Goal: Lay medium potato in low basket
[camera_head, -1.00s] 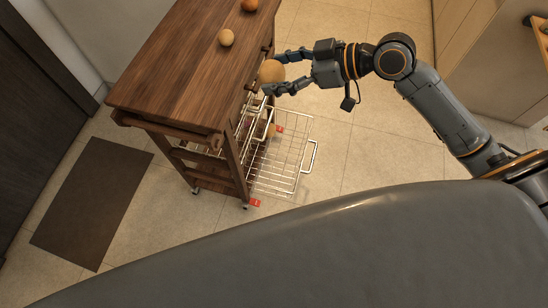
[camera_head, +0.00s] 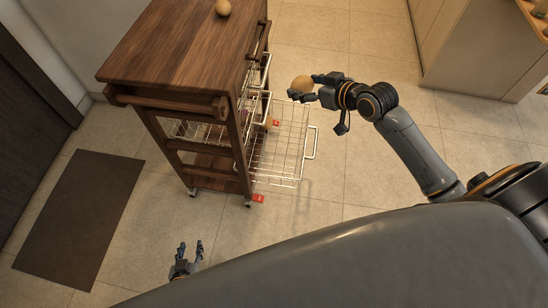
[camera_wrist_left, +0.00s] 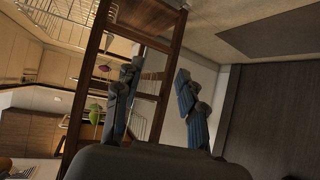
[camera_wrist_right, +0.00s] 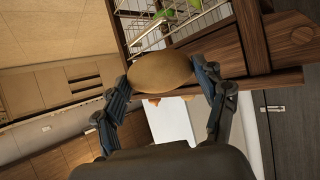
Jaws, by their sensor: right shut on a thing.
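My right gripper (camera_head: 302,92) is shut on a tan potato (camera_head: 302,84), held in the air to the right of the wooden cart. The right wrist view shows this potato (camera_wrist_right: 160,72) between both fingers. The low wire basket (camera_head: 290,158) is pulled out from the cart's right side, below and left of the held potato. A tan roundish thing shows at its upper left, partly hidden by wire. My left gripper (camera_head: 187,250) is open and empty, low in front of the cart. The left wrist view shows its fingers (camera_wrist_left: 155,100) apart.
The wooden cart (camera_head: 180,50) has another round tan thing (camera_head: 222,8) on its top. A higher wire basket (camera_head: 258,78) also juts from its right side. A dark mat (camera_head: 80,215) lies at the left. Floor to the right of the basket is clear.

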